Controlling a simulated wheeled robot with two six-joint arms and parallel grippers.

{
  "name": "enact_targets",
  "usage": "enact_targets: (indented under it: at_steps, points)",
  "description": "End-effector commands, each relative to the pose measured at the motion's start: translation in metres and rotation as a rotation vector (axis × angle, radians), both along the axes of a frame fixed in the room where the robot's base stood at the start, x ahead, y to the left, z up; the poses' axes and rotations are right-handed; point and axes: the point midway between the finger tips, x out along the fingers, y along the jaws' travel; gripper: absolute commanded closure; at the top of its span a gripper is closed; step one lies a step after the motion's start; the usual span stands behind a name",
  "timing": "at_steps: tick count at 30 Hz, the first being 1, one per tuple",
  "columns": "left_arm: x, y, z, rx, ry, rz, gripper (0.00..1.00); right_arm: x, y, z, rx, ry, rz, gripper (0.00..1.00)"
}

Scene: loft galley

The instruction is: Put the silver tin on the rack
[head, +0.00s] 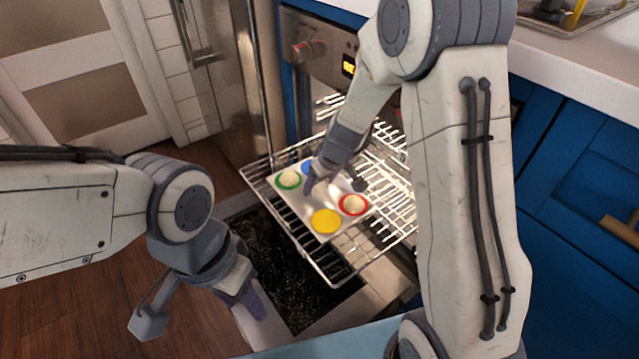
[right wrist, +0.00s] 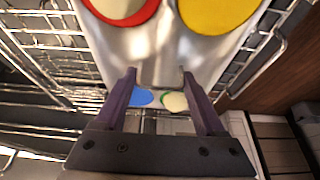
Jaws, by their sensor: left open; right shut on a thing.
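The silver tin (head: 318,203) is a flat, shiny tray with round wells. Green and red rings surround pale centres, and yellow and blue discs also show. The tin is over the pulled-out wire rack (head: 341,272); I cannot tell whether it rests on the wires or is held just above them. My right gripper (head: 318,180) reaches down to the tin's middle and is shut on it. In the right wrist view, the fingers (right wrist: 160,78) stand on either side of the tin's metal (right wrist: 160,45). My left gripper (head: 252,300) is open and empty, left of the rack's front.
The oven's control panel (head: 318,42) is behind the rack. A steel fridge-like front (head: 215,75) stands to the left. Blue cabinets (head: 580,190) and a white counter (head: 585,70) are at right. Wooden floor is clear at lower left.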

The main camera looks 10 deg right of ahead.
Motion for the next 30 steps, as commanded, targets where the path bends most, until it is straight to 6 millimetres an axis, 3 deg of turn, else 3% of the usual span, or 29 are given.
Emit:
enact_targets:
  at_steps: [1,2,3,13,24,30]
  points:
    - [0.000,0.000,-0.001,0.000,0.000,0.000,0.50,0.000,0.000,-0.001,0.000,0.000,0.000,0.17]
    - [0.000,0.000,0.000,0.000,0.000,0.000,0.50,0.000,0.000,0.000,0.000,0.000,0.000,0.05]
    - [0.000,0.000,0.000,0.000,0.000,0.000,0.50,0.000,0.000,0.000,0.000,0.000,0.000,0.00]
    - [0.000,0.000,0.007,0.000,0.000,0.000,0.50,0.000,0.000,0.006,0.000,0.000,-0.001,0.00]
    - [0.000,0.000,0.044,0.000,0.000,0.000,0.50,-0.026,-0.011,0.078,0.000,-0.003,0.000,0.00]
    - [0.000,0.000,0.057,0.000,0.000,0.000,0.50,-0.038,-0.016,0.105,0.001,-0.002,0.000,0.00]
